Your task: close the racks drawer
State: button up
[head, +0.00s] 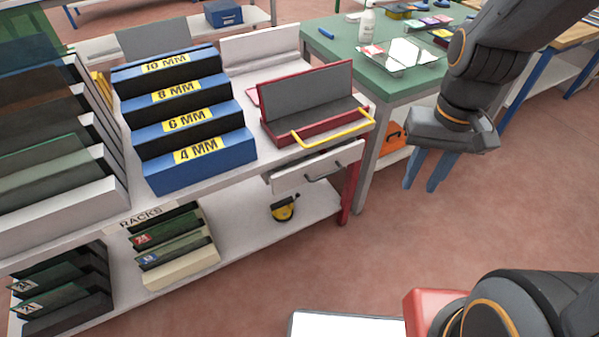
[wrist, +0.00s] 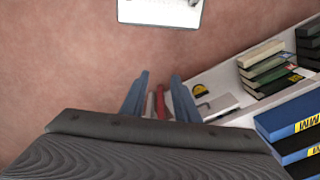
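The drawer (head: 318,170) is a white box front with a dark bar handle (head: 324,171), under the right end of the racks bench. It stands out a little from under the bench top, with a strip of its inside showing. It also shows in the wrist view (wrist: 222,104), right of my fingers. My gripper (head: 420,187) has two blue fingers pointing down, apart, with nothing seen between them. It is in the air to the right of the drawer, clear of the handle. In the wrist view my fingers (wrist: 160,76) are also spread.
The bench (head: 140,217) carries a RACKS label, blue stepped racks (head: 200,175) and a red tray (head: 310,134) with a yellow handle. A red bench leg (head: 350,190) stands beside the drawer. A green table (head: 345,50) is behind.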

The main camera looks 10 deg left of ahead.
jog(key=w+a+f+m+g+y+b, duration=0.3)
jog(key=w+f+m+b, duration=0.15)
jog(key=f+m, duration=0.4)
jog(key=m+y+b, duration=0.9)
jog(key=m+y, duration=0.5)
jog(key=m, duration=1.3)
send_near(325, 175)
jog(key=a, duration=0.3)
jog(key=shift+n+g+h, duration=0.3)
jog(key=shift+n+g, duration=0.05)
jog(key=shift+g, duration=0.05)
jog(key=x, duration=0.3)
jog(key=p+x, duration=0.1)
jog(key=x, duration=0.3)
jog(key=shift+f, duration=0.25)
grip_shut()
